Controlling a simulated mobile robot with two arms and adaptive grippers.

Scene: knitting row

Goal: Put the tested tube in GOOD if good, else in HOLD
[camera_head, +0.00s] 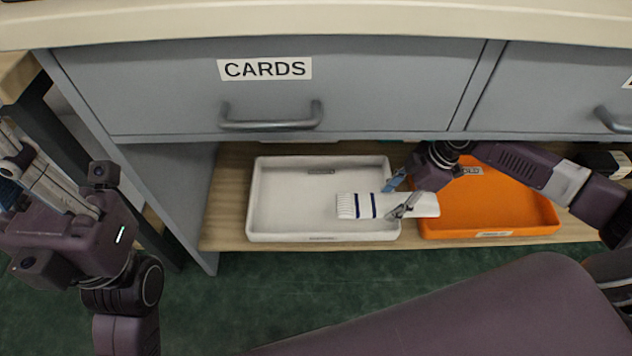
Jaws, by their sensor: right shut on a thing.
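My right gripper (395,203) is shut on the tube (357,206), a flat white piece with dark blue stripes and a ribbed left end. The tube is held level over the right side of the white tray (322,238) and reaches right across the gap to the orange tray (490,235). The white tray's labels are too small to read. The orange tray's back label is partly hidden by my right arm; its end seems to read "LD". My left gripper (28,165) is at the left edge, away from the trays, its fingertips unclear.
Both trays stand on a wooden shelf (225,200) under grey drawers. A drawer marked CARDS (265,69) with a bar handle (271,122) is shut above them. The white tray's visible floor is empty. A grey side panel (170,190) bounds the shelf on the left.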

